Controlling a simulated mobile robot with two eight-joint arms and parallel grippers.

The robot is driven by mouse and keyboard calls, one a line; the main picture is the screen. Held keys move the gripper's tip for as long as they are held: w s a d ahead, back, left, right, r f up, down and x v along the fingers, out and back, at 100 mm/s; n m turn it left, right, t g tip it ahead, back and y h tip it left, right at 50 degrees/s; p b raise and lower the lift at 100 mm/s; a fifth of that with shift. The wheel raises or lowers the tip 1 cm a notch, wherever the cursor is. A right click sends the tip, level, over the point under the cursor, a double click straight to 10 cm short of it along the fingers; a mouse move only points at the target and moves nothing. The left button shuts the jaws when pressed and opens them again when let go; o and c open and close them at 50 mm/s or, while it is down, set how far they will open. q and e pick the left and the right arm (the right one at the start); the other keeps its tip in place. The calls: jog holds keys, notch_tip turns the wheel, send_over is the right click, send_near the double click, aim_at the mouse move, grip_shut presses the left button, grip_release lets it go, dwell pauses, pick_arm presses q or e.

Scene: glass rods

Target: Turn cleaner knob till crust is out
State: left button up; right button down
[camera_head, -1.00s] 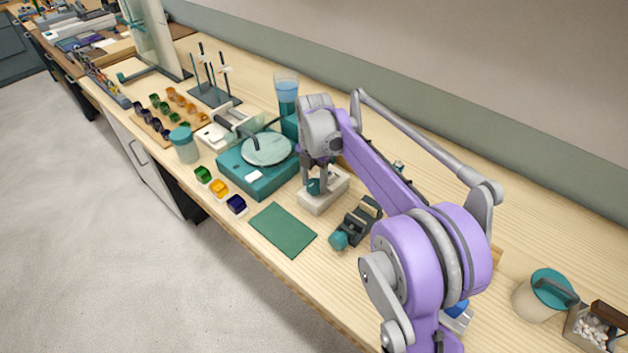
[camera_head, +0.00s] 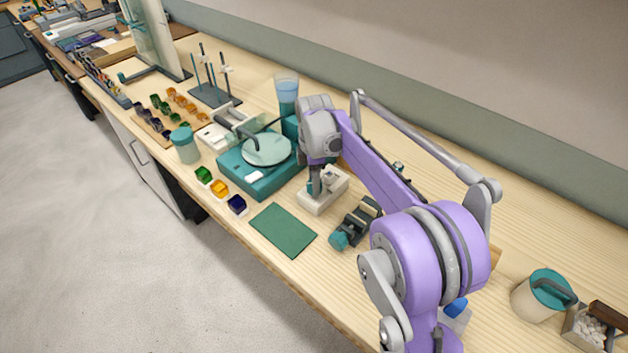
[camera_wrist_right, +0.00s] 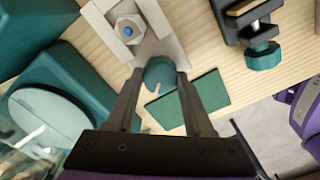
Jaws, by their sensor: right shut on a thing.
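The cleaner is a small pale block (camera_head: 333,190) on the bench, also in the right wrist view (camera_wrist_right: 166,46). A round teal knob (camera_wrist_right: 160,70) with a slot in its edge sits at its near end. A pale hex piece (camera_wrist_right: 127,28) with a blue spot in its middle sits on the block's other end; whether the blue spot is the crust I cannot tell. My right gripper (camera_head: 315,194) points down at the cleaner. In the right wrist view its fingers (camera_wrist_right: 160,76) are shut on opposite sides of the knob. My left gripper is not in view.
A teal machine with a round pale disc (camera_head: 266,150) stands left of the cleaner. A flat green mat (camera_head: 283,230) lies in front. A dark clamp-like device with a teal knob (camera_head: 340,238) stands close on the right. Three small coloured pots, including a yellow one (camera_head: 219,187), line the front edge.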

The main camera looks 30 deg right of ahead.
jog(key=m, duration=0.6)
jog(key=shift+m, duration=0.3)
jog(key=m, duration=1.1)
jog(key=shift+d+m, duration=0.1)
jog(key=shift+m, duration=0.2)
jog(key=m, duration=2.4)
jog(key=shift+m, duration=0.3)
jog(key=m, duration=0.5)
